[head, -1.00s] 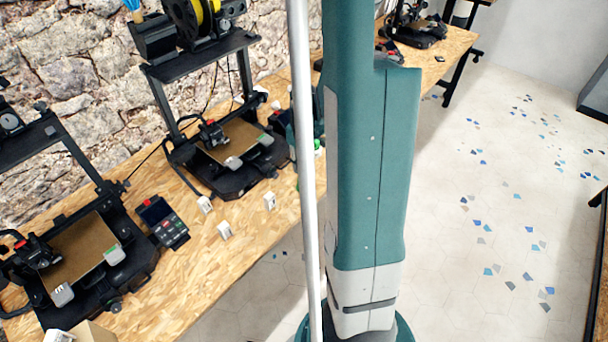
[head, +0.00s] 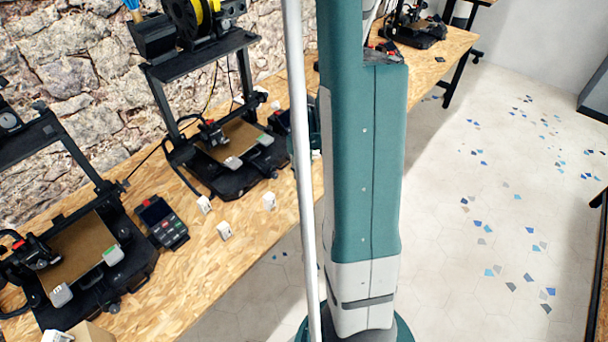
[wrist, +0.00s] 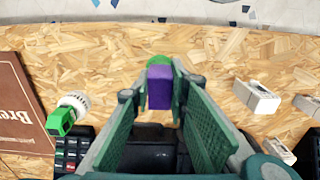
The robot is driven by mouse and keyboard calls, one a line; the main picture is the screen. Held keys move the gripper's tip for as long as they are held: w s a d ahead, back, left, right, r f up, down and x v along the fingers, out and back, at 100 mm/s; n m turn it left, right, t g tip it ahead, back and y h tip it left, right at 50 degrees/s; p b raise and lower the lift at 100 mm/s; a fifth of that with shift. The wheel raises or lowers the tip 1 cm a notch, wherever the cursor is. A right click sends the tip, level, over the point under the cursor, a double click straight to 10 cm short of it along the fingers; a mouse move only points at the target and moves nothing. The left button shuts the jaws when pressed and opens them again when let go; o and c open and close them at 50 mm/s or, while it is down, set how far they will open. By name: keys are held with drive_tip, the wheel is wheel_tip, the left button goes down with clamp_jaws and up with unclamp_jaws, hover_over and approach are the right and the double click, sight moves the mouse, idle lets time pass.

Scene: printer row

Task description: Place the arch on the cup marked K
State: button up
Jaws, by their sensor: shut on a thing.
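In the wrist view my gripper (wrist: 160,88) has its green-padded fingers on both sides of a purple block (wrist: 158,90), which I take to be the arch. Its end faces me, so no arch opening shows. A rounded purple edge with some green (wrist: 159,61) lies just beyond it; I cannot tell if this is a separate thing. A white round thing with a bright green block (wrist: 62,122) stands to the left. No letter K is readable, so I cannot tell which thing is the marked cup. In the head view my arm hides the gripper.
Small white labelled pieces (head: 224,231) stand along the bench's front; some show right of my gripper in the wrist view (wrist: 257,98). Printers (head: 232,150) line the wall, with a keypad device (head: 162,222) between two. A brown box (wrist: 22,110) lies at left.

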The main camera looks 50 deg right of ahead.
drive_tip(key=shift+f, duration=0.2)
drive_tip(key=o, duration=0.8)
drive_tip(key=shift+o, duration=0.2)
drive_tip(key=shift+r, duration=0.15)
wheel_tip(320, 180, up, 12)
drive_tip(key=p, duration=0.1)
drive_tip(key=shift+p, duration=0.35)
drive_tip(key=shift+r, duration=0.1)
idle(0.7)
